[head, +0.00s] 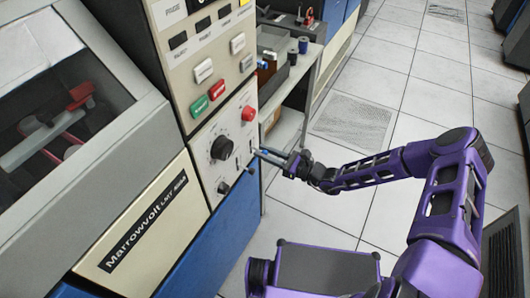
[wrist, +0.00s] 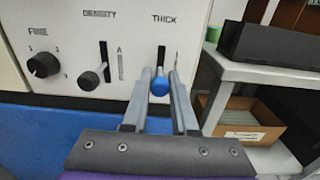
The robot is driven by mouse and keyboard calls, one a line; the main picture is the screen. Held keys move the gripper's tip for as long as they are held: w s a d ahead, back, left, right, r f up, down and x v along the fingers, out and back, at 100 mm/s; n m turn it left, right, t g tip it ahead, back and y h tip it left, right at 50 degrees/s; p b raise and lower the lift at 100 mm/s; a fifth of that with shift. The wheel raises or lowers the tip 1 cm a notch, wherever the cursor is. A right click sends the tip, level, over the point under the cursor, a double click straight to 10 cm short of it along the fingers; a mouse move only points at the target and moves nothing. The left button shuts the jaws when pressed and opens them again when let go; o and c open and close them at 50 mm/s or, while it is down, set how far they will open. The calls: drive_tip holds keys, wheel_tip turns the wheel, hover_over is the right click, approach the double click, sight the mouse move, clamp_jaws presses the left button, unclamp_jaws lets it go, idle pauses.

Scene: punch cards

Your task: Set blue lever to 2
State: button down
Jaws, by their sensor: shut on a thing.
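The blue lever (wrist: 159,86) has a round blue knob and stands in a vertical slot under the label THICK in the wrist view. The slot runs on above the knob; its lower end is hidden. My gripper (wrist: 161,84) is shut on the lever, with one finger on each side of the knob. The scale right of this slot is mostly hidden by a finger, so I cannot read the lever's setting. In the head view my gripper (head: 261,155) reaches the cream panel (head: 205,135) from the right, and its fingers largely hide the lever.
A red knob (head: 248,114) sits above on the panel. A shelf (head: 300,85) with boxes stands close to the right. The tiled floor (head: 390,80) is open beyond.

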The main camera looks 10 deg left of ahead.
idle(0.3)
drive_tip(key=shift+a+r+p, duration=0.15)
drive_tip(key=shift+r+p, duration=0.85)
drive_tip(key=shift+r, duration=0.25)
drive_tip(key=c, duration=0.7)
unclamp_jaws()
drive_tip(key=shift+f, duration=0.1)
drive_tip(key=v, duration=1.7)
drive_tip(key=shift+b, duration=0.3)
